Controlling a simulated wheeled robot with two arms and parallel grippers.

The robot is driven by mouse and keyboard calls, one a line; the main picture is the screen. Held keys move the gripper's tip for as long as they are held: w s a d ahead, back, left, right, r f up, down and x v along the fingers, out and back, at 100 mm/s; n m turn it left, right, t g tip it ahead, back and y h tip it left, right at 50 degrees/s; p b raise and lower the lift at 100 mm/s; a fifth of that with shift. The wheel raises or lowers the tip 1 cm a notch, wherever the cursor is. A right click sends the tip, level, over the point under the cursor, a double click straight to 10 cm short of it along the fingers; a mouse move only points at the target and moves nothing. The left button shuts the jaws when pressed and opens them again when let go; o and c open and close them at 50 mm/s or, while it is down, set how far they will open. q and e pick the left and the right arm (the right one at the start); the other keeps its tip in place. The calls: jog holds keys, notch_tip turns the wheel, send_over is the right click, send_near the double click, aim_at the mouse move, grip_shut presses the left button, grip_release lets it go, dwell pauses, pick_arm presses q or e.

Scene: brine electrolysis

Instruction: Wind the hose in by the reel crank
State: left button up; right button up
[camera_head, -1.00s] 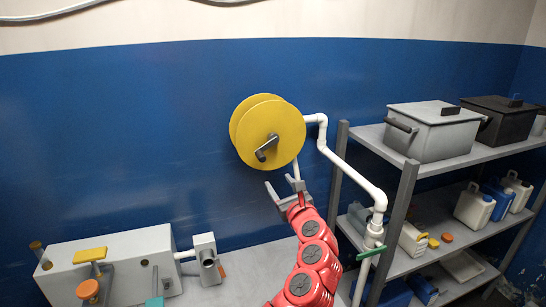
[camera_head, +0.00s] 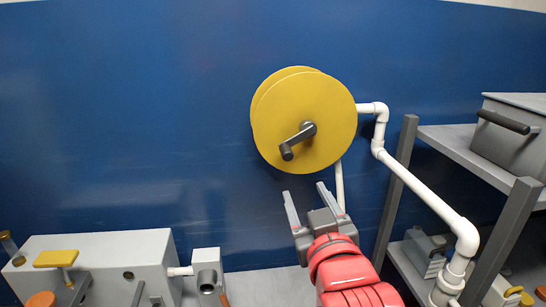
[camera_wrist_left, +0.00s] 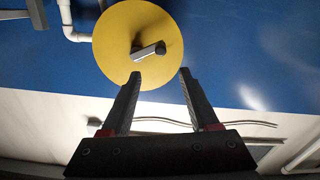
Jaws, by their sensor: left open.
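The yellow hose reel (camera_head: 325,105) is mounted on the blue wall. Its dark grey crank (camera_head: 298,140) sits at the front centre, with the handle knob pointing down and left. The white hose (camera_head: 340,187) hangs from behind the reel. My left gripper (camera_head: 305,195) is open and empty below the reel, its fingers pointing up toward it, apart from the crank. In the left wrist view the reel (camera_wrist_left: 118,62) and the crank (camera_wrist_left: 150,50) lie beyond the open fingertips (camera_wrist_left: 160,75). My right gripper is in neither view.
White piping (camera_head: 415,190) runs from the reel's right side down past the grey shelf posts (camera_head: 396,185). A grey lidded box (camera_head: 512,140) stands on the top shelf. A grey machine (camera_head: 110,255) with a yellow handle is at lower left. The wall left of the reel is clear.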

aim_at(288, 157)
pick_arm(q)
jog(key=w+a+p, duration=0.1)
jog(key=w, duration=0.4)
jog(key=w+a+p, duration=0.1)
jog(key=w+p, duration=0.1)
jog(key=w, duration=0.3)
jog(key=w+a+p, duration=0.1)
jog(key=w+p, duration=0.1)
jog(key=w, duration=0.3)
jog(key=shift+w+a+r, duration=0.15)
jog(key=shift+a+r, duration=0.05)
jog(key=shift+r, duration=0.1)
jog(key=shift+w+f+p, duration=0.15)
jog(key=shift+w+p, duration=0.15)
jog(key=shift+w, duration=0.2)
grip_shut()
